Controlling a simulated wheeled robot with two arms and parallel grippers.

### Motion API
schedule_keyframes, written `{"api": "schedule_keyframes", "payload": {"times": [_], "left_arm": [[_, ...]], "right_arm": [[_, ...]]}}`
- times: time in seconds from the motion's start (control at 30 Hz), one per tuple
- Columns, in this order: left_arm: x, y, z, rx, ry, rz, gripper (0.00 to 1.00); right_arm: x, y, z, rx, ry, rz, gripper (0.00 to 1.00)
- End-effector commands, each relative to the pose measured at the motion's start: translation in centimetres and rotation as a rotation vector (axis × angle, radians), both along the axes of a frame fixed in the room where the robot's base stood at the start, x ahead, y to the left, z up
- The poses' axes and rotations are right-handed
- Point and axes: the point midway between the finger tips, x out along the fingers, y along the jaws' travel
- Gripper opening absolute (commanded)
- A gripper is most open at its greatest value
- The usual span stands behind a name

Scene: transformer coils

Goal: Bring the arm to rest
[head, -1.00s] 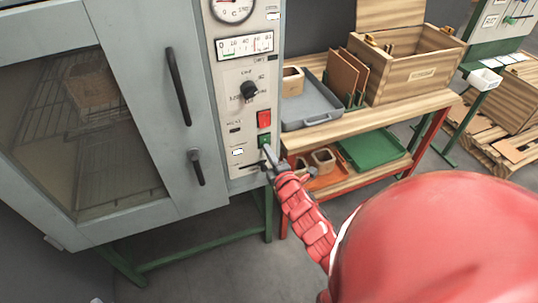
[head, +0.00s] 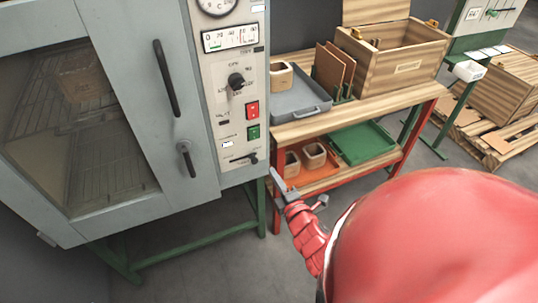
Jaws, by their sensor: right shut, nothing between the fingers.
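My right arm comes in from the lower right, large and red. My right gripper (head: 279,184) is shut and empty. In the picture it shows just right of the lower corner of the oven's control panel (head: 238,105), below the green button (head: 254,132) and the red button (head: 252,110), and it looks apart from them. It overlaps the front of the wooden workbench's lower part. My left gripper is not in view.
The grey oven (head: 140,150) with a shut glazed door fills the left. The workbench (head: 385,108) carries a grey tray (head: 300,103) and an open wooden crate (head: 405,68). A green tray (head: 362,144) lies on its lower shelf. Bare floor shows in front.

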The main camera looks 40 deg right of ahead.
Motion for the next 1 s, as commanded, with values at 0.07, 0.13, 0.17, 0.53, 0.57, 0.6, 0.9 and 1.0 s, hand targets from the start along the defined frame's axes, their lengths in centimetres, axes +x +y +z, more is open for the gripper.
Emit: {"api": "schedule_keyframes", "payload": {"times": [0.07, 0.13, 0.17, 0.53, 0.57, 0.6, 0.9, 1.0], "left_arm": [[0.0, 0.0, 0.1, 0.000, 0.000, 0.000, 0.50], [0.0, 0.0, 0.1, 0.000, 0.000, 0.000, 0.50], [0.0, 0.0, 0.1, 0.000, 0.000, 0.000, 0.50], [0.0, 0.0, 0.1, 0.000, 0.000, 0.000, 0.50], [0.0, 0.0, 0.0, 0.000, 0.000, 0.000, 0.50], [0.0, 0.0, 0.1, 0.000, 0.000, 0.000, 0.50], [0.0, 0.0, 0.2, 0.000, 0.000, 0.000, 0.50], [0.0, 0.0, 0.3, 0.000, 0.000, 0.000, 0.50]], "right_arm": [[-0.7, 0.1, -0.2, 0.001, 0.003, -0.002, 0.00], [-1.0, 0.2, -0.2, 0.000, 0.002, -0.001, 0.00], [-1.1, 0.2, -0.2, -0.001, 0.002, -0.001, 0.00], [-1.1, 0.3, -0.1, -0.001, 0.000, 0.001, 0.00], [-1.1, 0.3, -0.1, -0.001, 0.000, 0.001, 0.00], [-1.1, 0.3, -0.1, 0.000, 0.000, 0.001, 0.00], [-0.1, 1.9, 1.5, 0.079, -0.102, 0.072, 0.00], [0.8, 4.6, 4.1, 0.216, -0.266, 0.198, 0.00]]}}
